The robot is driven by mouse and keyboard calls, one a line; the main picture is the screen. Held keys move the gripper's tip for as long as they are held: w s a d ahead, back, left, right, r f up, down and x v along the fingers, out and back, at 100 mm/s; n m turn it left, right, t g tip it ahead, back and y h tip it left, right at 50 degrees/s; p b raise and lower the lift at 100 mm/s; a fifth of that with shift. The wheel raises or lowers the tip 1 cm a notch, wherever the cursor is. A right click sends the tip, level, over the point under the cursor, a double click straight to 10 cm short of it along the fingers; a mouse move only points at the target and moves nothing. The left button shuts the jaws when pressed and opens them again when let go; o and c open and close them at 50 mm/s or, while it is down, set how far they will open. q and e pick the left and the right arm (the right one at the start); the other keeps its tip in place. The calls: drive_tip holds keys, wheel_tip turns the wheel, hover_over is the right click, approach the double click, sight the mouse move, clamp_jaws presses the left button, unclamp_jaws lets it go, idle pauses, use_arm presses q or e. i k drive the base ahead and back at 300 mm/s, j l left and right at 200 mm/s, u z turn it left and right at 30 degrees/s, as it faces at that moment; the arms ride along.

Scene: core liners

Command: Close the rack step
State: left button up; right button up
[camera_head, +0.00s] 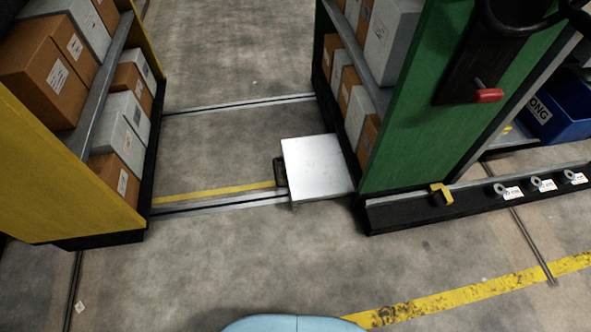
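The rack step (317,167) is a flat, light metal plate low at the foot of the green rack (428,125). It sticks out to the left of that rack, into the aisle, over the floor rail. A dark handle (280,172) is on its left edge. The plate looks level; its underside is hidden. Neither of my grippers is in view.
A yellow rack (60,195) with boxes stands on the left, across the aisle. The green rack has a red-knobbed lever (487,95) on its end panel. A low dark bar (470,202) with several grey rings runs right. Floor in front is clear.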

sight(315, 167)
drive_tip(key=k+j, duration=0.3)
drive_tip(key=k+j+z, duration=0.1)
drive_tip(key=k+j, duration=0.2)
drive_tip(key=k, duration=0.15)
drive_tip(key=i+l, duration=0.15)
drive_tip(key=i, duration=0.5)
drive_tip(key=i+l, duration=0.1)
drive_tip(key=i, duration=0.55)
drive_tip(key=i+l, duration=0.15)
drive_tip(key=i, duration=0.5)
